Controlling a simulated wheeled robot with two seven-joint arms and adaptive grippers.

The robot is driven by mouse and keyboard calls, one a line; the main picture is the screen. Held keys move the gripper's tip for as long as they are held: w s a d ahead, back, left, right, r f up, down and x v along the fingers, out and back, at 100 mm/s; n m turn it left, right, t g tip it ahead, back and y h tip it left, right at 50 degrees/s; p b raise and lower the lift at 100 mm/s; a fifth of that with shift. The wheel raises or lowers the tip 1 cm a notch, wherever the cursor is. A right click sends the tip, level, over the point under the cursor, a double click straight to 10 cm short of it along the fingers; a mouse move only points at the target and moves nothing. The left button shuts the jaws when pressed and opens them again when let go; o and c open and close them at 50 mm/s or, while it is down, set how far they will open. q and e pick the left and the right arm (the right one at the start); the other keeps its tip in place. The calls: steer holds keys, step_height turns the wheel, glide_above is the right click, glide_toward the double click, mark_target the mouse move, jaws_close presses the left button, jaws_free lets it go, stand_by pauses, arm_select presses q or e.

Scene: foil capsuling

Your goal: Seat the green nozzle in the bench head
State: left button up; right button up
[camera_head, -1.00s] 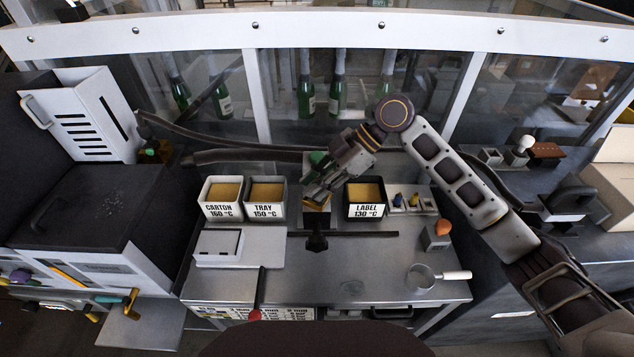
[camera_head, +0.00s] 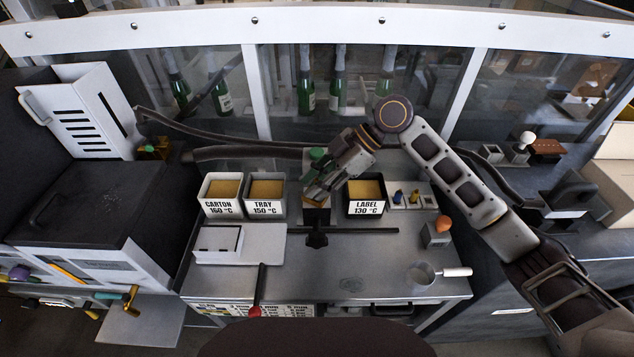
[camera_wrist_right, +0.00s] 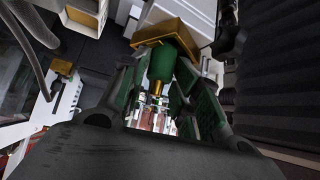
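In the right wrist view the green nozzle (camera_wrist_right: 162,64) has a green body and a narrow brass tip. It sits between the two fingers of my right gripper (camera_wrist_right: 164,76), which appear closed on its sides. Its wide end meets or overlaps the gold-brown block of the bench head (camera_wrist_right: 168,33); I cannot tell whether it is seated. In the head view my right gripper (camera_head: 318,188) is over the bench head (camera_head: 317,216) at the middle of the bench and hides most of it and the nozzle. My left gripper is not in view.
Carton (camera_head: 222,208) and tray (camera_head: 265,209) pots stand left of the gripper, a label pot (camera_head: 366,208) right. A small rack (camera_head: 428,200) holds other coloured nozzles. A pan (camera_head: 421,275) lies front right. The front middle of the bench is clear.

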steer(key=shift+o, duration=0.6)
steer(key=shift+f, duration=0.1)
steer(key=shift+w+d, duration=0.1)
steer(key=v, duration=1.1)
steer(key=shift+d+r, duration=0.25)
steer(key=shift+r, duration=0.15)
steer(key=shift+f, duration=0.1)
stand_by(0.4)
